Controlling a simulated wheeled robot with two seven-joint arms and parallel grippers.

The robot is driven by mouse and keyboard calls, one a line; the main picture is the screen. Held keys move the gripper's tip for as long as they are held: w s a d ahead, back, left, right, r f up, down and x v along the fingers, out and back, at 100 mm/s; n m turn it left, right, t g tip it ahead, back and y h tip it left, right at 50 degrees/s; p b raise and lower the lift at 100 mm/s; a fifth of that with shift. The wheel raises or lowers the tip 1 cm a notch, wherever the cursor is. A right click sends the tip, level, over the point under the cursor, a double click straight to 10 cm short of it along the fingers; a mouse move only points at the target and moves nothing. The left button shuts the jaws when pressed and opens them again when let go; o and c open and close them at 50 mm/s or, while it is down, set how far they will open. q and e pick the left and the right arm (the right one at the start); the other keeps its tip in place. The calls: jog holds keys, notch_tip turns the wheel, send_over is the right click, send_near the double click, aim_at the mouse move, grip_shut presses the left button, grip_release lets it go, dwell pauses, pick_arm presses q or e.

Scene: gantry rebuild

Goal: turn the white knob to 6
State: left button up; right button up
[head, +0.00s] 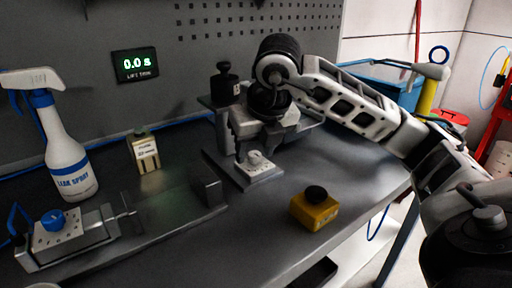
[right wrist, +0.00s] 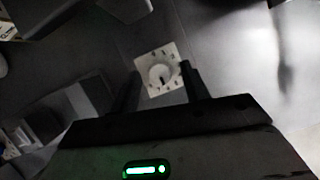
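The white knob (head: 256,159) sits on a small pale dial plate (head: 262,173) on the bench, under my right arm. In the right wrist view the knob (right wrist: 160,74) is round with a dark mark, and its square plate (right wrist: 149,61) has marks around it too small to read. My right gripper (head: 257,146) points down just above the knob. In the right wrist view its two fingers are apart, one to each side of the knob, with no clear contact. I cannot tell the knob's setting. My left gripper is not in view.
A yellow box with a black button (head: 314,212) stands to the right. A blue knob (head: 53,219) is on a fixture at the left, near a spray bottle (head: 67,150). A small labelled block (head: 145,152) stands behind. A wall display (head: 136,64) reads 0.0 s.

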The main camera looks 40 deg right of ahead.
pick_arm(q)
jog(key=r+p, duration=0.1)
jog(key=p, duration=0.2)
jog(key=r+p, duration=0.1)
jog(key=p, duration=0.2)
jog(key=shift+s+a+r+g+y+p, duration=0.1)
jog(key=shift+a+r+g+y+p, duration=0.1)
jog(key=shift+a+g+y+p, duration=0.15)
pick_arm(e)
jog(key=v, duration=1.6)
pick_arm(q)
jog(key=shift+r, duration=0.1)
pick_arm(e)
jog(key=shift+w, duration=0.15)
